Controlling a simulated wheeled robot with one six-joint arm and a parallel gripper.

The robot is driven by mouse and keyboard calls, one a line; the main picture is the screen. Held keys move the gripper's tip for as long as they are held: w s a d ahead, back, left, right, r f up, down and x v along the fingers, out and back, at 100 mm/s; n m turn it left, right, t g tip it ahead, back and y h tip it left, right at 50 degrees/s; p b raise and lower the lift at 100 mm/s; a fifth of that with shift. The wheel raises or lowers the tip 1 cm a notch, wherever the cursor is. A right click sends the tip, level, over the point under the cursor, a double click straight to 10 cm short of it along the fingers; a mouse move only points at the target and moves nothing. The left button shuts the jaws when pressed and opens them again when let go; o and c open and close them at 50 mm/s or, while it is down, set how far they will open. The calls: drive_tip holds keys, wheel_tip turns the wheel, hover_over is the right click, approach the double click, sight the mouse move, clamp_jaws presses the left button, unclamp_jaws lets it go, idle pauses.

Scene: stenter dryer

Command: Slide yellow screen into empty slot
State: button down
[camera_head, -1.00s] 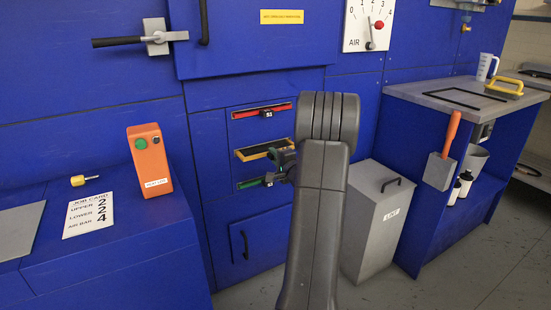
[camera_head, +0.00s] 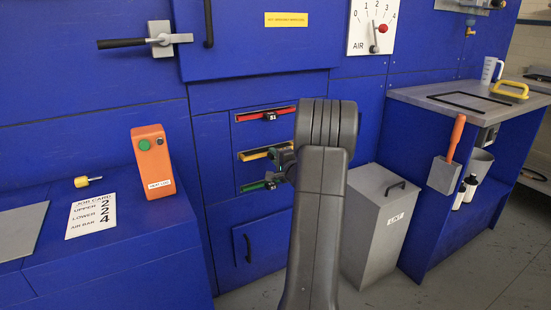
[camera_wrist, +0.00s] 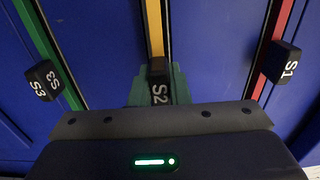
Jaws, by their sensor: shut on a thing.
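The yellow screen (camera_head: 254,153) sits in the middle slot of the blue cabinet, between a red screen (camera_head: 262,114) above and a green screen (camera_head: 252,187) below. Only its narrow front edge shows, looking about level with the other two. In the wrist view the yellow screen (camera_wrist: 154,28) is a thin strip with a black S2 handle (camera_wrist: 158,88). My gripper (camera_head: 282,157) is shut on that handle, with greenish fingers on both sides of it in the wrist view (camera_wrist: 158,75). My arm hides the right part of the slot area.
The red screen's S1 handle (camera_wrist: 286,62) and the green screen's S3 handle (camera_wrist: 43,80) flank my gripper. A grey lidded bin (camera_head: 380,228) stands right of my arm. A lower door with a black handle (camera_head: 248,248) is below the slots.

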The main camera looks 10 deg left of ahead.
drive_tip(key=shift+x, duration=1.25)
drive_tip(key=c, duration=1.3)
unclamp_jaws()
drive_tip(key=p+v, duration=0.1)
drive_tip(key=v, duration=1.2)
drive_tip(key=shift+s+d, duration=0.2)
drive_tip(key=shift+s, duration=0.15)
drive_tip(key=shift+w, duration=0.15)
drive_tip(key=b+x, duration=0.1)
drive_tip(key=x, duration=1.2)
drive_tip(key=shift+w+a, duration=0.25)
drive_tip(key=shift+s+d, duration=0.25)
